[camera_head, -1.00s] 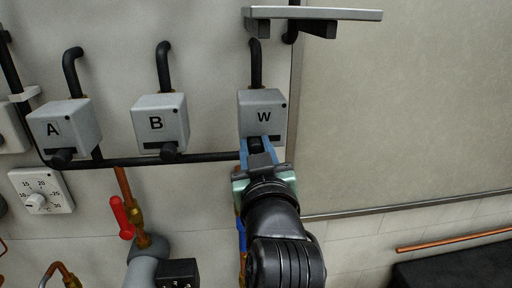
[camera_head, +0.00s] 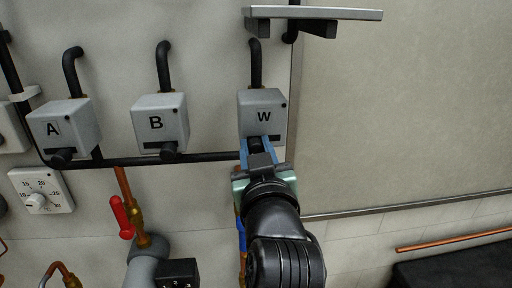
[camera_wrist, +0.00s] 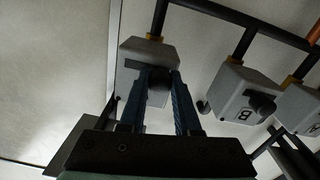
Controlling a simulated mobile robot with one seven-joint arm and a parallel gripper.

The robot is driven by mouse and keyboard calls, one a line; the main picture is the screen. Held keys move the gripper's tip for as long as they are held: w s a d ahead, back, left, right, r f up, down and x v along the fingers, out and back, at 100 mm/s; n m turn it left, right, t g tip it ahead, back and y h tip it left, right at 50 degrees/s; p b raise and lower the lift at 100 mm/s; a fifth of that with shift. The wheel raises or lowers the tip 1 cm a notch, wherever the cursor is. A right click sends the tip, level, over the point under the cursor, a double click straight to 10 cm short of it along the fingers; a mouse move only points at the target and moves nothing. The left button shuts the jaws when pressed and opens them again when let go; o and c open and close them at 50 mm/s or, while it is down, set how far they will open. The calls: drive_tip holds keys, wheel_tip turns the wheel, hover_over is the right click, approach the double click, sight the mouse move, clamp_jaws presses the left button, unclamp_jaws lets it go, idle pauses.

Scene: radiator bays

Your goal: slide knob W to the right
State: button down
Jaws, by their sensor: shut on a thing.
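Box W (camera_head: 262,107) is a grey wall box with a dark slot low on its face, in the middle of the head view. Its black knob W (camera_head: 255,143) sits at the slot, between the blue fingers of my gripper (camera_head: 259,147). In the wrist view the knob (camera_wrist: 158,86) shows dark between the two finger ends of my gripper (camera_wrist: 160,82), in front of the box (camera_wrist: 133,62). The gripper is shut on the knob. The fingers hide part of the slot, so the knob's exact place along it is hard to tell.
Boxes B (camera_head: 160,121) and A (camera_head: 64,127), with similar black knobs, are to the left. A grey shelf (camera_head: 313,14) juts out above box W. A red-handled valve (camera_head: 122,217) and a dial (camera_head: 41,191) are lower left. The panel (camera_head: 405,105) at right is bare.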

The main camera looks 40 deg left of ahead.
sight(276, 137)
idle(0.4)
drive_tip(key=w+d+b, duration=0.1)
drive_tip(key=w+d, duration=0.1)
drive_tip(key=w, duration=0.1)
drive_tip(key=shift+d, duration=0.35)
drive_tip(key=c, duration=0.6)
unclamp_jaws()
drive_tip(key=shift+w, duration=0.1)
drive_tip(key=b+v, duration=0.4)
drive_tip(key=v, duration=0.9)
drive_tip(key=shift+b, duration=0.4)
